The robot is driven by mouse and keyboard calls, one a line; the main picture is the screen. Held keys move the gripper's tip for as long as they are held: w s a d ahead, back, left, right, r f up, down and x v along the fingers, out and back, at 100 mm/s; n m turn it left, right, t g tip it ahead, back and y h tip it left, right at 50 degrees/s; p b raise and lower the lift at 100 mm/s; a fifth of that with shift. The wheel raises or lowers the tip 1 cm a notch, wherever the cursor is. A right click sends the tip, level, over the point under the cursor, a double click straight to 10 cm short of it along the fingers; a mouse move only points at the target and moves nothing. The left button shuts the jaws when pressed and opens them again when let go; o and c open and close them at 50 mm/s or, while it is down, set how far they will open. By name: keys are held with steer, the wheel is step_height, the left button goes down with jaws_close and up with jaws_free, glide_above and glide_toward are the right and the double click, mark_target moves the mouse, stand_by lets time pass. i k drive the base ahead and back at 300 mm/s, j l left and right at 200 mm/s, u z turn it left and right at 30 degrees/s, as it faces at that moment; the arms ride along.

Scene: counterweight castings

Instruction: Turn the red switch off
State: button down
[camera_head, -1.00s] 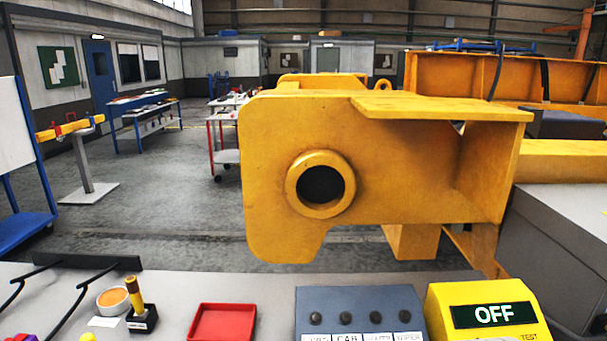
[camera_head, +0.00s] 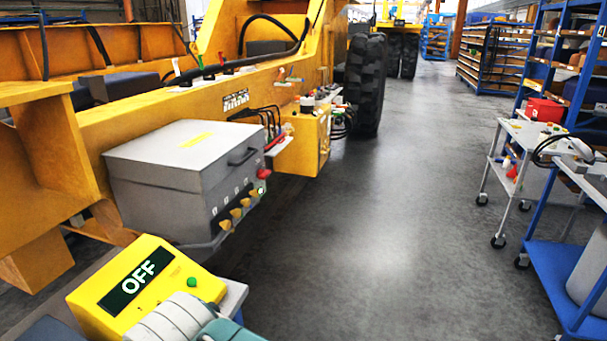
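A red knob (camera_head: 264,173) sits at the right end of the front of a large grey box (camera_head: 180,165), the likeliest red switch. Its exact setting is too small to tell. Several yellow knobs (camera_head: 236,213) run in a row along the lower front of the same box.
The yellow machine frame (camera_head: 215,98) and a black tyre (camera_head: 366,83) stand behind. A grey cart (camera_head: 515,175) and blue shelving (camera_head: 565,70) are right. The middle floor is clear.

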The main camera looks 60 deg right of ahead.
mark_target(262, 175)
steer(key=z, duration=0.4)
steer(key=l+z, duration=0.1)
steer(key=z, duration=0.75)
steer(key=l+z, duration=0.15)
steer(key=z, duration=0.3)
steer(key=i+z, duration=0.45)
steer(key=i+u, duration=0.1)
steer(key=i, duration=0.5)
steer(key=i+l+u, duration=0.1)
steer(key=i, duration=0.5)
